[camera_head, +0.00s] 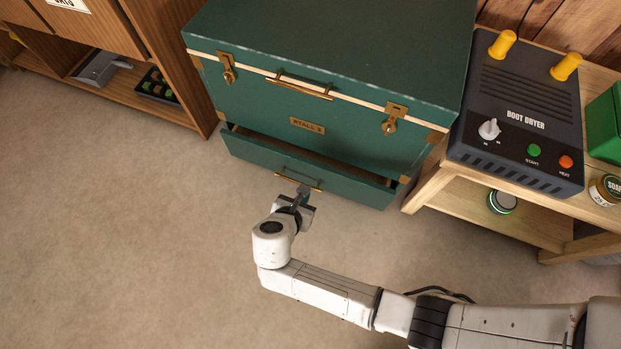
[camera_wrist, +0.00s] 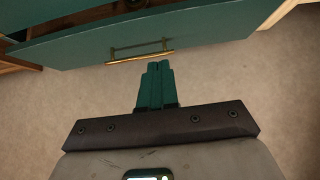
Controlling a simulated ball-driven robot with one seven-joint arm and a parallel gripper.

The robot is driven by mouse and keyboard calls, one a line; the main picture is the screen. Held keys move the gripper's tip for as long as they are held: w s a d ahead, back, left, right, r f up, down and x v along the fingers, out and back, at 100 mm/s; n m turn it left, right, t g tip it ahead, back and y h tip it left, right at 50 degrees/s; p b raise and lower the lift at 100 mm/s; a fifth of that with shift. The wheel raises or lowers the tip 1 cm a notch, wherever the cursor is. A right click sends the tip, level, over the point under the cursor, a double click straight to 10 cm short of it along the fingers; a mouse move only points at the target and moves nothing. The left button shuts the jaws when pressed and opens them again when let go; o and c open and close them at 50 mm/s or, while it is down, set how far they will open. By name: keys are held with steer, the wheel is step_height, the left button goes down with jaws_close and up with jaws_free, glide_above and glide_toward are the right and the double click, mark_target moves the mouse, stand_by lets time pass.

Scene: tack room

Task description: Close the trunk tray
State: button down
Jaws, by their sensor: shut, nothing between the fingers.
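The green trunk (camera_head: 330,100) stands on the floor with its lid down. Its tray (camera_head: 345,188), a low drawer at the bottom front, is pulled part way out; a dark gap shows behind its front. The tray has a brass bar handle (camera_head: 298,182). In the wrist view the tray front (camera_wrist: 210,38) and the handle (camera_wrist: 140,52) lie just beyond my fingers. My gripper (camera_head: 302,190) is shut and empty, close in front of the tray by the handle. In the wrist view my fingertips (camera_wrist: 158,66) sit just below the handle; I cannot tell whether they touch it.
A wooden bench (camera_head: 430,188) with a boot dryer (camera_head: 515,115) stands close on the right of the trunk. A wooden shelf unit (camera_head: 185,75) stands on the left. The floor (camera_head: 120,220) in front and to the left is clear.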

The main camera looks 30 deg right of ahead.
mark_target(321, 170)
steer(key=b+x, duration=0.2)
steer(key=x, duration=0.1)
steer(key=b+x, duration=0.2)
steer(key=x, duration=0.2)
steer(key=d+r+b+x, duration=0.1)
steer(key=b+x, duration=0.1)
steer(key=x, duration=0.2)
steer(key=shift+w+r, duration=0.1)
steer(key=shift+w, duration=0.25)
steer(key=shift+w+d+r+b, duration=0.2)
steer(key=shift+w+d+b, duration=0.2)
steer(key=shift+d, duration=0.1)
steer(key=shift+s, duration=0.1)
